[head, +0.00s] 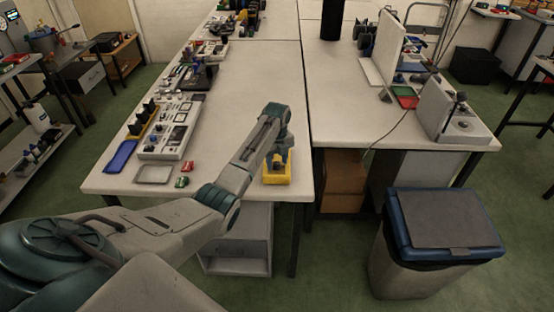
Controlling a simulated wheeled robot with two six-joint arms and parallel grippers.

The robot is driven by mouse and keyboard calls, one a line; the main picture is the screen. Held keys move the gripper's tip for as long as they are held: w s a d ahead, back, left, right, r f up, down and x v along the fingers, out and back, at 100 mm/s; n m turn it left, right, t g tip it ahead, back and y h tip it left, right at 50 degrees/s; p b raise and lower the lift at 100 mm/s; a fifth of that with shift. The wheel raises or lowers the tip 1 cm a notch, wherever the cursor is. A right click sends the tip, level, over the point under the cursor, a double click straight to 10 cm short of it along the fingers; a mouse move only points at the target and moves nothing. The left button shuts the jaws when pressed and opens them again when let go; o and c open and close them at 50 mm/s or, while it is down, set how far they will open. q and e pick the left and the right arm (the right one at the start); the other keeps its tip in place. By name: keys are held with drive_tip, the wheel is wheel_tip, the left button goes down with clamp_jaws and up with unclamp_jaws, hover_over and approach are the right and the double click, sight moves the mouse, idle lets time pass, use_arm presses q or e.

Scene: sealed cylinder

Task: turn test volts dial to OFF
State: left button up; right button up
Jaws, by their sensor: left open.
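My left arm reaches across from the lower left to the front edge of the near table. My left gripper (277,157) points down over a small yellow unit (278,179) near the table's front right corner. The gripper is open. It covers much of the unit's top, and I cannot tell whether it touches the unit. I cannot make out a test volts dial or its setting; the unit's top is small and partly hidden. My right gripper is not in view.
A white instrument panel (165,142), a blue tray (121,156), a grey tray (154,174) and small red and green parts (183,182) lie on the table's left. The table's middle (237,90) is clear. A lidded bin (440,240) stands on the floor right.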

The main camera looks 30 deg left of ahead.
use_arm(q)
drive_tip(key=shift+f, duration=0.3)
drive_tip(key=c, duration=1)
drive_tip(key=shift+r, duration=0.1)
